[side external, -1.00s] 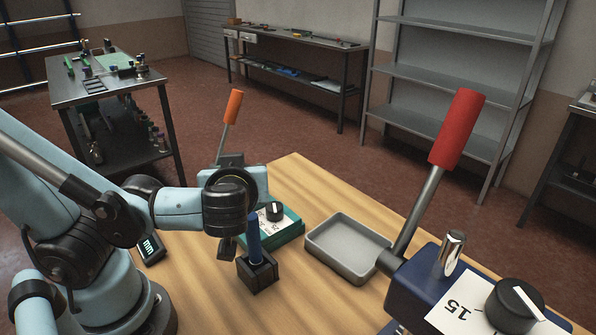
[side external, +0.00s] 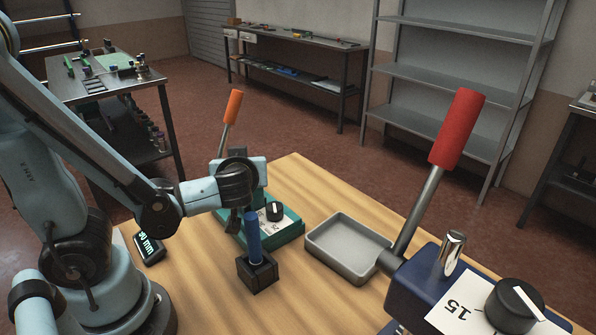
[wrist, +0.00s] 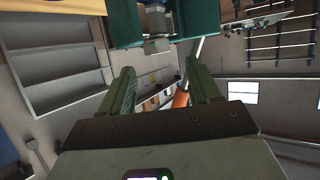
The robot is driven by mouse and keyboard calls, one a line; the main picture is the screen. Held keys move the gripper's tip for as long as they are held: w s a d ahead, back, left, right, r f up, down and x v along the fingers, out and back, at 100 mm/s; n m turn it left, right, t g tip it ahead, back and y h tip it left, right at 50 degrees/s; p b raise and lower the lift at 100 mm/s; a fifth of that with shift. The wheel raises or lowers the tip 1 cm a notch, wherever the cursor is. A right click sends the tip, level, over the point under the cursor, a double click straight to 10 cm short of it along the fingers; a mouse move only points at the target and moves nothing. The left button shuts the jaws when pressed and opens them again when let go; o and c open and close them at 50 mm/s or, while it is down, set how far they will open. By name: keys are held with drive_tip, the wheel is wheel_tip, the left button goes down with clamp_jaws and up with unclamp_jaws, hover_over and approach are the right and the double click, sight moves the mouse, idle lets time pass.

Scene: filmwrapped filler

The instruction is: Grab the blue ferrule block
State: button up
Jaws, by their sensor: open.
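The blue ferrule block is most likely the upright blue cylinder (side external: 253,233). It stands in a black square block (side external: 258,272) on the wooden table. My gripper (side external: 259,193) is above and behind the cylinder in the side view, largely hidden by my own wrist, and does not hold it. In the wrist view my gripper (wrist: 160,78) is open, with nothing clearly held between its two fingers. I cannot make out the blue cylinder for certain in the wrist view.
A teal base (side external: 285,230) with an orange-handled lever (side external: 232,106) stands close behind my gripper. A grey tray (side external: 347,270) lies to the right. A blue press (side external: 412,285) with a red handle (side external: 457,128) stands further right. A small display (side external: 150,248) sits at left.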

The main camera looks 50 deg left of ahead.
drive_tip(key=shift+x, duration=0.8)
drive_tip(key=shift+c, duration=0.4)
clamp_jaws()
